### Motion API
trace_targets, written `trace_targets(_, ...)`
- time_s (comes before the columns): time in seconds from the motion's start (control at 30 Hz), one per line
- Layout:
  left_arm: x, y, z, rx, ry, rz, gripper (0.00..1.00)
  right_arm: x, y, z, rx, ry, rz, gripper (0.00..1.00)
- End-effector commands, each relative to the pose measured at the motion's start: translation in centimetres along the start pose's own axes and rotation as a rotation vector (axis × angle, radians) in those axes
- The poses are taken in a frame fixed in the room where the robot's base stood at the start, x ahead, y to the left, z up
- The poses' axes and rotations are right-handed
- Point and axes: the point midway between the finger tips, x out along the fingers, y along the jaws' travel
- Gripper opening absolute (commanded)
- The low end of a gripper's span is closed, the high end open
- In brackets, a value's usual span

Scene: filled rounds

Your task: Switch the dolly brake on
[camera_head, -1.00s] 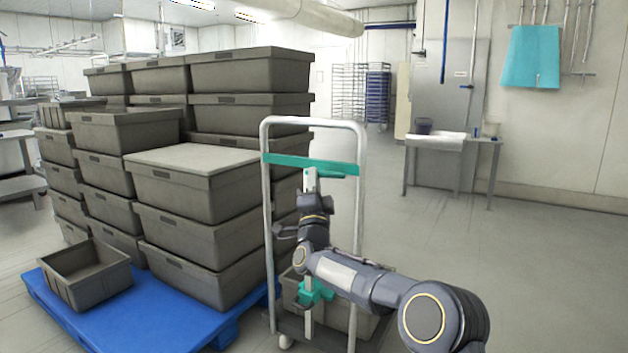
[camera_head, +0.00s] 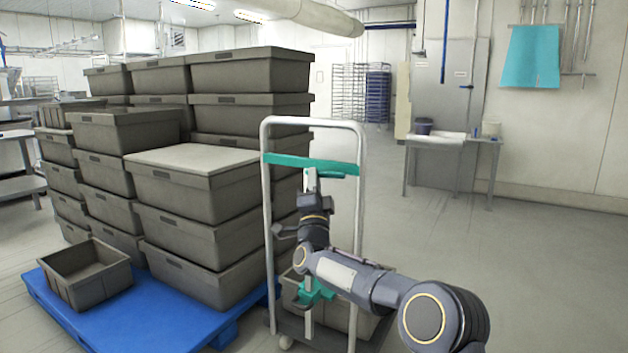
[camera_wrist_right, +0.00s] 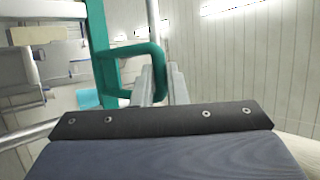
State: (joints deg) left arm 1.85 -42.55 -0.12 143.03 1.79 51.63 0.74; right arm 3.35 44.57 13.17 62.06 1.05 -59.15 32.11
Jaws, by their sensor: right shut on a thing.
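The dolly (camera_head: 361,230) stands in the middle of the head view, with a tall pale tubular push frame and a teal crossbar (camera_head: 285,160). A teal loop handle, which I take for the brake lever, shows large in the right wrist view (camera_wrist_right: 105,75), beside a teal upright. My right gripper (camera_head: 311,174) is at the crossbar's height. In the right wrist view its grey fingers (camera_wrist_right: 160,82) are shut on the right side of this loop. The fingers partly hide the gripped part. A lower teal part (camera_head: 316,292) shows near the dolly's deck. My left gripper is not in view.
A grey crate (camera_head: 340,312) sits on the dolly's deck. Stacked grey crates (camera_head: 205,190) stand on a blue pallet (camera_head: 165,325) close to the dolly's left. A small table (camera_head: 480,142) stands at the back right. The floor to the right is clear.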

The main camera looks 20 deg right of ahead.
Motion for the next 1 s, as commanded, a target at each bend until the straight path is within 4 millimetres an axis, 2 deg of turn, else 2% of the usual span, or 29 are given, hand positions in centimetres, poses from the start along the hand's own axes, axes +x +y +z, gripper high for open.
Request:
trace_targets(0.03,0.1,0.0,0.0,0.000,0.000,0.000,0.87,-0.3,2.0,-0.2,-0.009,-0.005,0.037,0.00)
trace_targets(0.1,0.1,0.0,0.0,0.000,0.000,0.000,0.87,-0.3,2.0,-0.2,-0.009,-0.005,0.037,0.00)
trace_targets(0.13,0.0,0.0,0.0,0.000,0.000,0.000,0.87,-0.3,2.0,-0.2,-0.009,-0.006,0.036,0.16)
trace_targets(0.27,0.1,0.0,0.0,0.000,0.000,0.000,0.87,-0.3,1.9,-0.2,-0.009,-0.005,0.036,0.33)
trace_targets(0.67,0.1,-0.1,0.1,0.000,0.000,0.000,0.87,-0.3,1.9,-0.2,-0.009,-0.003,0.034,0.34)
trace_targets(1.0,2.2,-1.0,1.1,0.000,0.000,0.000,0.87,-2.1,3.8,-0.3,-0.008,-0.005,0.037,0.34)
